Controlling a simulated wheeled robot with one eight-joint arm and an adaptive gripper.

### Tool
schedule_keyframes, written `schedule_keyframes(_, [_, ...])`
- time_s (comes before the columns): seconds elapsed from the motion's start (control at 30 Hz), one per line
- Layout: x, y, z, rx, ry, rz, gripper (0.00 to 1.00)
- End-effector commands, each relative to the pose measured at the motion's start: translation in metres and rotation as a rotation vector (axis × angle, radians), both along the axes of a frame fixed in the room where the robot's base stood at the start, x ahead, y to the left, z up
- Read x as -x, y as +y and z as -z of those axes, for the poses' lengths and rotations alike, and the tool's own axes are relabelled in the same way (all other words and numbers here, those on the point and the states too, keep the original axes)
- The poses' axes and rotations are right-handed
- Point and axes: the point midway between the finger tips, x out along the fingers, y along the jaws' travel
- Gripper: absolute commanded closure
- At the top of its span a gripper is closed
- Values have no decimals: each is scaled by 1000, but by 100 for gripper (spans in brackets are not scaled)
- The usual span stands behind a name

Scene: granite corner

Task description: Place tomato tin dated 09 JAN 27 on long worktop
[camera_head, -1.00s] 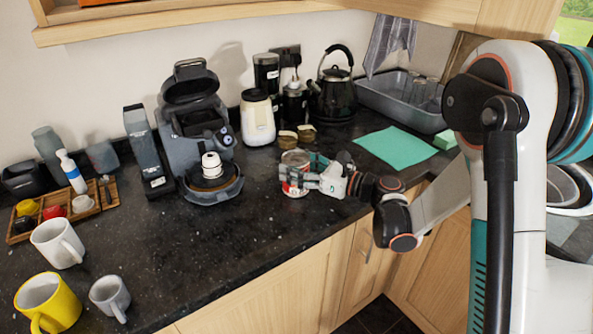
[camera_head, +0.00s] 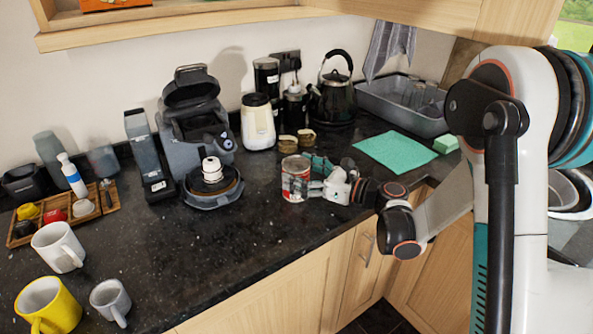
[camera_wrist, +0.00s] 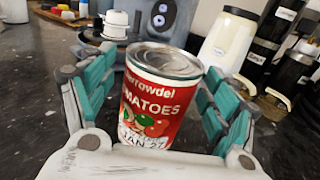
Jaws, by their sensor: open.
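In the wrist view the tin (camera_wrist: 158,105) has a red and white label reading "TOMATOES", with "JAN 27" partly legible below; the day figure is hidden. My gripper (camera_head: 308,177) is at the tin's right side in the head view. In the wrist view my gripper (camera_wrist: 160,100) has its teal fingers spread either side of the tin, with gaps showing between fingers and tin. The tin's base is hidden behind the gripper's palm.
A kettle (camera_head: 333,95), grey basin (camera_head: 405,105) and green cloth (camera_head: 396,152) are further right. Mugs stand at the front left. The middle worktop is clear.

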Motion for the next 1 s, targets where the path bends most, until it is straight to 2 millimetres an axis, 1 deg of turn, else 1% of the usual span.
schedule_keyframes(0.03, [3,-9,-3,0,0,5,20])
schedule_keyframes(0.3, [30,-58,-3,0,0,6,20])
schedule_keyframes(0.5, [45,-85,-2,0,0,5,20])
schedule_keyframes(0.63, [51,-94,-1,0,0,3,20])
schedule_keyframes(0.77, [53,-97,-1,0,0,2,20])
schedule_keyframes(0.87, [54,-95,-3,19,-9,2,20])
schedule_keyframes(1.0, [58,-88,-11,137,-60,2,20])
